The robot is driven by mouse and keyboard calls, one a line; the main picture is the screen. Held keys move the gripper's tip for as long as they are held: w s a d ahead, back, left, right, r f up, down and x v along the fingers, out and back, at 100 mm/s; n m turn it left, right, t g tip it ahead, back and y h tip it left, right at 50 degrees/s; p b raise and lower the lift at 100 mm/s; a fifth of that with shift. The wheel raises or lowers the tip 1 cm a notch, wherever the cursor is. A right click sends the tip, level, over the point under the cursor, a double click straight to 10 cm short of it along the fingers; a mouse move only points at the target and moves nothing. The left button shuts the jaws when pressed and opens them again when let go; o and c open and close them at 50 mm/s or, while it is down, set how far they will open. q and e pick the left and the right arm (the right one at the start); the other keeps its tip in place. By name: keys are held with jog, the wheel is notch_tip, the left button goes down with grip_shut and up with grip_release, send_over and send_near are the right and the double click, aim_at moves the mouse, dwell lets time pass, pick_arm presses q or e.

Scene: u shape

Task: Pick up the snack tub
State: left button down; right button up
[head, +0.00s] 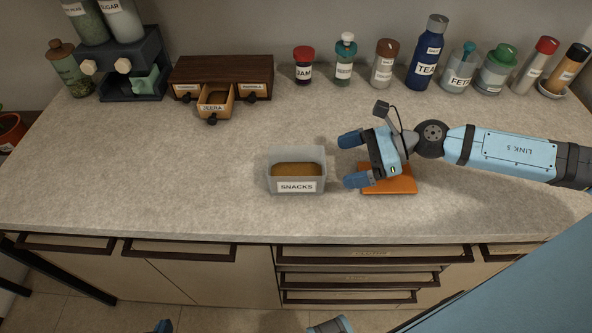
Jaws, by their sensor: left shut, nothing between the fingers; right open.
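The snack tub (296,187) is an open grey box with a SNACKS label on its front and brown contents. It stands upright on the counter in the middle of the head view. My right gripper (353,160) is just right of it, open and empty, with its two blue fingers pointing left toward the tub. The fingers are apart from the tub, with a small gap. Only a small blue tip of my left gripper (160,326) shows at the bottom edge, well away from the tub. Most of it is out of frame.
An orange board (399,187) lies under my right gripper. Behind are a small wooden drawer box (222,70) with its middle drawer pulled out, a dark machine (135,68) and a row of jars and bottles, including the TEA bottle (427,52). The counter left of the tub is clear.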

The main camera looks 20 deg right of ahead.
aim_at(323, 166)
jog(key=x, duration=0.2)
jog(key=shift+w+a, duration=0.2)
jog(key=shift+a, duration=0.05)
jog(key=shift+w+a+f+p, duration=0.25)
jog(key=shift+a+p, duration=0.1)
jog(key=shift+a, duration=0.1)
jog(key=p+x, duration=0.1)
jog(key=x, duration=0.3)
jog(key=shift+w, duration=0.1)
jog(key=shift+w+a+f, duration=0.15)
jog(key=shift+a+f, duration=0.15)
jog(key=shift+a, duration=0.15)
jog(key=c, duration=0.7)
